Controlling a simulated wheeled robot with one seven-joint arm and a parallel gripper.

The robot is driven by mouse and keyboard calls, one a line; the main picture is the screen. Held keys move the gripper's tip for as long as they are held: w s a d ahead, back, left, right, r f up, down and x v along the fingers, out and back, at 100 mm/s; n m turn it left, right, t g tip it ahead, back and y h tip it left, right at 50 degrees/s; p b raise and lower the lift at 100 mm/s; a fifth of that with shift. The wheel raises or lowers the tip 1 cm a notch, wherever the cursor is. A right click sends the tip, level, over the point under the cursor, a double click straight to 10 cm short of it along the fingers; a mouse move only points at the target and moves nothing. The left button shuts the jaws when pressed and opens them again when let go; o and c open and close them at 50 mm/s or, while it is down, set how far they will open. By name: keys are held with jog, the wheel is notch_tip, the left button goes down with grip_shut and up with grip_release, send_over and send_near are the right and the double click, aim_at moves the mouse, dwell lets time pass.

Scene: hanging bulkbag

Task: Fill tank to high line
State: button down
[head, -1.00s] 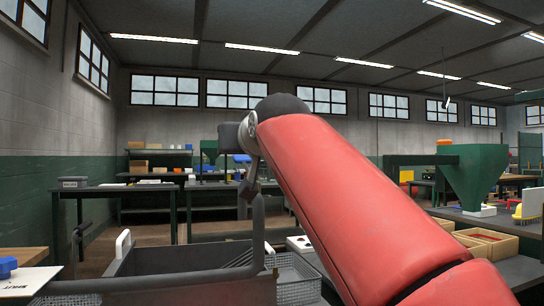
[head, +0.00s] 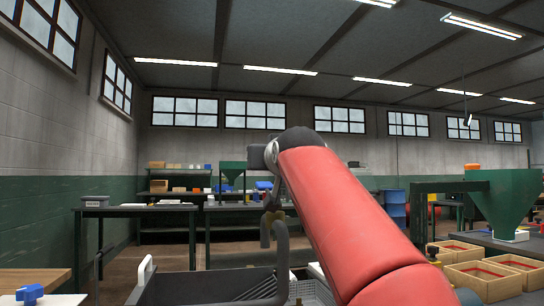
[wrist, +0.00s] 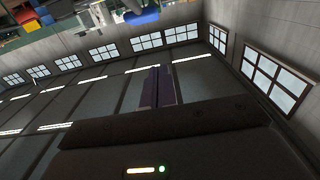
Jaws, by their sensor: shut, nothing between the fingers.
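My gripper (wrist: 157,72) shows in the wrist view as two dark fingers side by side, shut and empty, with the ceiling and windows behind them. In the head view my red arm covers much of the right centre. A blue valve handle (head: 30,292) sits on a pale plate at the bottom left, partly cut off by the frame edge. A grey bent pipe (head: 282,240) stands above a dark open basin (head: 190,285). No level line or liquid shows, and I cannot tell whether this basin is the tank.
A dark table (head: 135,208) with a grey bin (head: 95,199) stands at left. A green hopper (head: 505,198) is at right, with wooden trays (head: 485,288) near it. A wooden tabletop (head: 35,280) edges the lower left. Floor shows between the tables.

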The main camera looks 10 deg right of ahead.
jog(key=w+f, duration=0.1)
jog(key=w, duration=0.2)
jog(key=w+f, duration=0.1)
jog(key=shift+w+f, duration=0.3)
jog(key=shift+w+f+b, duration=0.2)
jog(key=shift+f+b, duration=0.1)
jog(key=shift+f, duration=0.35)
